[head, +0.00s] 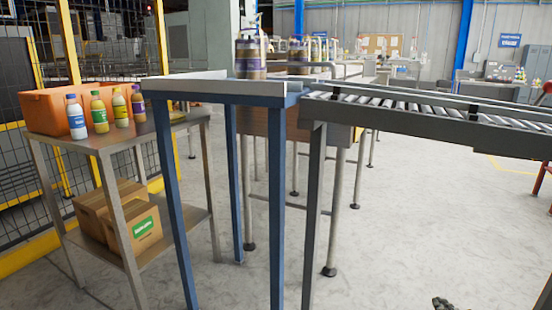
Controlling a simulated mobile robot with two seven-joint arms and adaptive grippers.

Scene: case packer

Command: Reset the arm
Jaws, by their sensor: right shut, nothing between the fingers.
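My right gripper (443,303) shows only as a small dark piece at the bottom edge, right of centre, in the head view. It is shut and empty, low over the bare floor and apart from the tables and conveyor. Most of it is cut off by the picture's edge. My left gripper is not in view.
A blue-legged table (232,99) stands at the centre, beside a roller conveyor (440,128) running right. At left, a metal cart (118,139) bears an orange crate (47,108) and several bottles, with cardboard boxes (135,237) below. The floor at right front is clear.

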